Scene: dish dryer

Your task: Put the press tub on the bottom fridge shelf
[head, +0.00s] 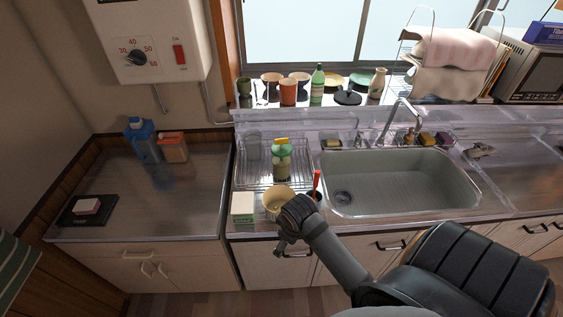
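The likely press tub (282,163) is a clear container with a green top and a yellow part on it. It stands upright at the dish rack (247,172), left of the sink. My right arm comes in from the lower right. Its dark gripper (284,246) is at the counter's front edge, nearer to me than the tub and apart from it. Its fingers are small and partly hidden, so I cannot tell whether it is open. My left gripper is out of view. No fridge or fridge shelf shows.
A beige bowl (276,199), a white-and-green box (243,206) and a red-handled item (317,184) stand in front of the tub. The sink (400,182) is right. The left counter (185,205) has free room; a blue bottle (142,140) stands at its back.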

